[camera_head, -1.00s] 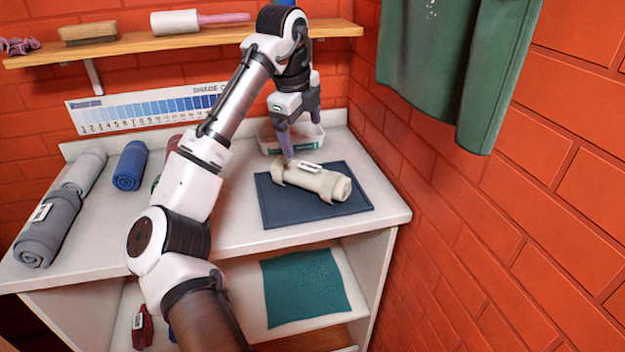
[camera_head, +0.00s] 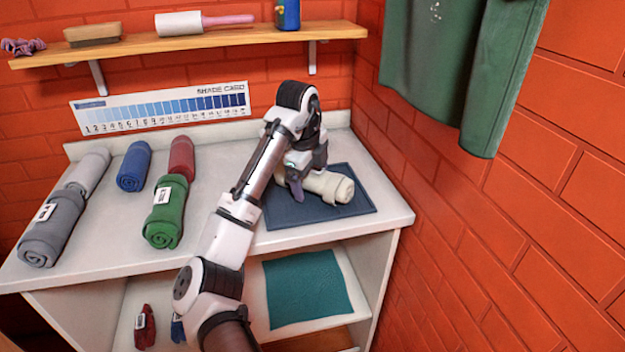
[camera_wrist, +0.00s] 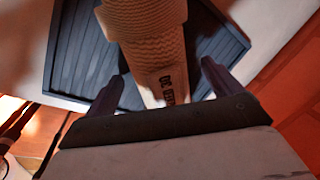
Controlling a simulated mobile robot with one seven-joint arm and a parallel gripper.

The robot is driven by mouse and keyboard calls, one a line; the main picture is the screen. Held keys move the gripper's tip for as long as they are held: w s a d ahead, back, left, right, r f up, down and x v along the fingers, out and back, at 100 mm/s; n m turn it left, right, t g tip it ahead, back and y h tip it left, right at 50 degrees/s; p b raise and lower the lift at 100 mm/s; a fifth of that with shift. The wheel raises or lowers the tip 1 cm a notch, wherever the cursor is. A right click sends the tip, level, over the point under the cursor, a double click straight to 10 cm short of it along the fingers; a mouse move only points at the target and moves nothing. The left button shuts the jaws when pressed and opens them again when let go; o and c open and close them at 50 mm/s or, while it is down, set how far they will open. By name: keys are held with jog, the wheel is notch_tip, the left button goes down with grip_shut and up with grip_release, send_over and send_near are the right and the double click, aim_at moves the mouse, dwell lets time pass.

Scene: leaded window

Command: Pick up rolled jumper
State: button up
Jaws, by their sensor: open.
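A cream rolled jumper (camera_head: 330,186) lies on a dark blue ribbed mat (camera_head: 300,214) on the white counter. Its left part is hidden behind my gripper (camera_head: 297,188) in the head view. In the wrist view the jumper (camera_wrist: 148,40) has a knitted surface and a tag with dark print (camera_wrist: 170,84). My gripper (camera_wrist: 162,85) is open there, with one finger on each side of the jumper's near end. I cannot tell whether the fingers touch it.
Grey, blue, red and green rolls (camera_head: 166,212) lie on the counter (camera_head: 225,185) to the left. A wooden shelf (camera_head: 200,43) runs above. A brick wall (camera_head: 540,180) and a hanging green garment (camera_head: 450,70) bound the right side.

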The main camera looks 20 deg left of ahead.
jog(key=shift+f, duration=0.3)
jog(key=c, duration=1.3)
jog(key=shift+r, duration=0.15)
jog(key=shift+c, duration=0.2)
